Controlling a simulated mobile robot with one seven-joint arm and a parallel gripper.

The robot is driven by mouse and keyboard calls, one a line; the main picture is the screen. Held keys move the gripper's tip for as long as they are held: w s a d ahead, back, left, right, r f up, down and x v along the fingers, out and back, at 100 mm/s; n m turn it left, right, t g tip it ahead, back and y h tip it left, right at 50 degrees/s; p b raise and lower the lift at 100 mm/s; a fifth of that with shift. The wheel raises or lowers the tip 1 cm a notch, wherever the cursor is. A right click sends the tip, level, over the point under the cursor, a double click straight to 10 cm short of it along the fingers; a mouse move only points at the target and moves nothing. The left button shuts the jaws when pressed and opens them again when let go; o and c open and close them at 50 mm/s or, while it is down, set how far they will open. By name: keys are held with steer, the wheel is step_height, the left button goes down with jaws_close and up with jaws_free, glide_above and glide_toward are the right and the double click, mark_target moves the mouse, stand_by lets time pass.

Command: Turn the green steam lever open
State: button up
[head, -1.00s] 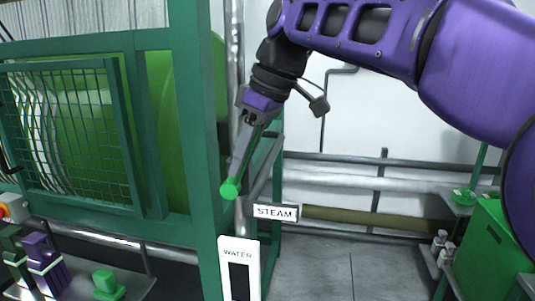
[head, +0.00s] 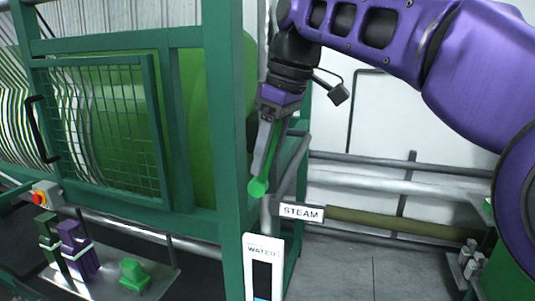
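The green steam lever (head: 261,183) slants down to a round green knob, just left of the white STEAM sign (head: 301,212). My gripper (head: 261,168) points down along the lever, with a grey finger beside the green bar and close to the knob. The finger overlaps the lever in this view. I cannot tell whether it touches it, or whether the fingers are open or shut. The far finger and the lever's upper end are mostly hidden by my gripper.
A green machine frame post (head: 232,150) stands close left of my gripper, with a mesh door (head: 105,130) beyond it. A WATER gauge (head: 263,268) stands below the lever. Pipes (head: 375,183) run along the wall to the right. A tray (head: 165,278) at lower left holds small items.

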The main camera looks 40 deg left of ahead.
steer(key=shift+r, duration=0.1)
steer(key=shift+v, duration=3.6)
